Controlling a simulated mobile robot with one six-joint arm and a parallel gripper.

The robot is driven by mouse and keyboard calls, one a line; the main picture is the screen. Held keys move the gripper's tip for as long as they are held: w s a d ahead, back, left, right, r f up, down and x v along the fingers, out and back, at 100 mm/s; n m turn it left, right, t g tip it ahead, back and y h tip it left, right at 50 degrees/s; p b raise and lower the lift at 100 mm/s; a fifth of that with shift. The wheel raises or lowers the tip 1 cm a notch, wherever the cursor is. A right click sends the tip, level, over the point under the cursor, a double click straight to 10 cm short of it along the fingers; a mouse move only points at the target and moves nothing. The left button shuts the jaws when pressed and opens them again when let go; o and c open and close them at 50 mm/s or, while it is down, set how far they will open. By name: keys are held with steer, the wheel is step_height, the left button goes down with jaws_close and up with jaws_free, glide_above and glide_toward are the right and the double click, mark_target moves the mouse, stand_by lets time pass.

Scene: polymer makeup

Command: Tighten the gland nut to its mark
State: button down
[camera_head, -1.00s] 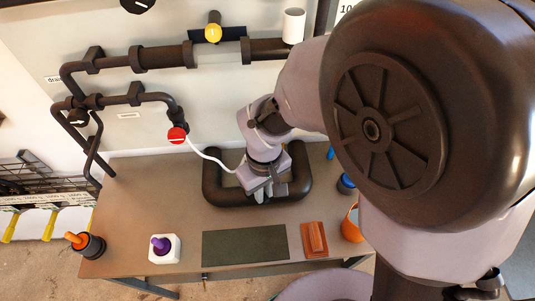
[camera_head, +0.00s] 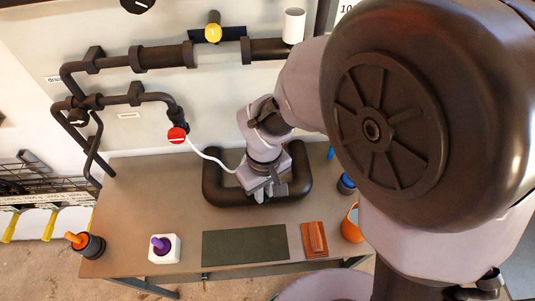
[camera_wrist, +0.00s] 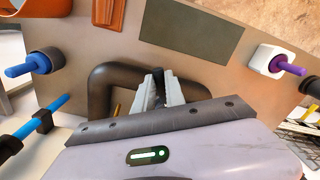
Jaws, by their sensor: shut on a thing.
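My gripper (camera_head: 264,192) reaches down over the front bar of a thick dark pipe loop (camera_head: 212,182) on the bench. In the wrist view its two pale fingers (camera_wrist: 160,90) are closed around a small dark part (camera_wrist: 159,84) at the bar of the loop (camera_wrist: 103,82). This part sits where the gland nut appears to be, but the fingers hide most of it. I cannot make out its mark. A thin yellow piece (camera_wrist: 117,109) shows inside the loop, left of the fingers.
A black cup with an orange handle (camera_head: 92,246) stands front left.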

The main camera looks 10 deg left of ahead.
stand_by(0.3)
steer(key=shift+s+a+m+b, duration=0.35)
steer(key=shift+a+m, duration=0.4)
steer(key=shift+m, duration=0.7)
steer(key=shift+s+a+m+b, duration=0.2)
steer(key=shift+a+m+b, duration=0.4)
steer(key=shift+m, duration=0.8)
steer(key=shift+s+a+m+b, duration=0.3)
steer(key=shift+a+m, duration=0.55)
steer(key=shift+m, duration=0.6)
steer(key=c, duration=1.4)
jaws_free()
step_height(320, 180, up, 17)
steer(key=p, duration=0.6)
steer(key=shift+d+r, duration=0.15)
steer(key=shift+r, duration=0.05)
